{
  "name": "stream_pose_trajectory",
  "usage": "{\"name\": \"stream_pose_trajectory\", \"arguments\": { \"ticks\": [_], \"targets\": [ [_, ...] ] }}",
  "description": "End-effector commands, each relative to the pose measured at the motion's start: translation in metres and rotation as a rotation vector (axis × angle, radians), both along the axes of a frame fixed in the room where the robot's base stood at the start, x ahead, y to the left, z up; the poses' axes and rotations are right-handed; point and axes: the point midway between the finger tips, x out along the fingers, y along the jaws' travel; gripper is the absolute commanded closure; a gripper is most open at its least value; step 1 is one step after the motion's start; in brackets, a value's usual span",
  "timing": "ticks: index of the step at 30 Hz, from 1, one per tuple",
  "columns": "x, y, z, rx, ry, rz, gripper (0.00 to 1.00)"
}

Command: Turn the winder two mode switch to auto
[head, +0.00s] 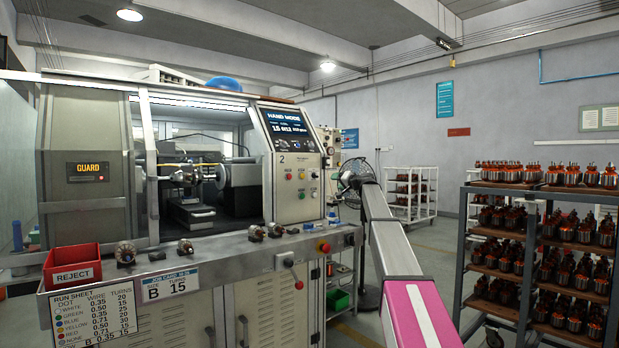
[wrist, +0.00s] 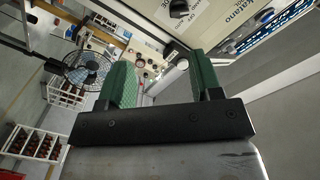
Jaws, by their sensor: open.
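Winder two's cream control panel (head: 297,178) is marked "2". Its display (head: 290,130) reads "HAND MODE".
A shelf ledge with several armatures, a red reject bin (head: 72,267) and a red emergency button (head: 323,247) runs along the winder's front. A fan (head: 356,177) stands behind my arm.

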Motion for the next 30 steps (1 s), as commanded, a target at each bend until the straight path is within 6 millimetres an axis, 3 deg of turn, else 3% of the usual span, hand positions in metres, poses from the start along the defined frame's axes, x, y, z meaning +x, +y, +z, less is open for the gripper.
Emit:
{"name": "stream_pose_trajectory", "arguments": {
  "ticks": [1, 5, 11, 24, 30],
  "targets": [
    [0.009, 0.005, 0.014, 0.012, -0.008, 0.003, 0.41],
    [0.013, 0.011, 0.026, 0.027, -0.017, 0.004, 0.41],
    [0.023, 0.018, 0.026, 0.028, -0.016, 0.004, 0.41],
    [0.082, 0.06, 0.026, 0.028, -0.016, 0.006, 0.41],
    [0.097, 0.072, 0.025, 0.028, -0.016, 0.005, 0.41]
  ]
}}
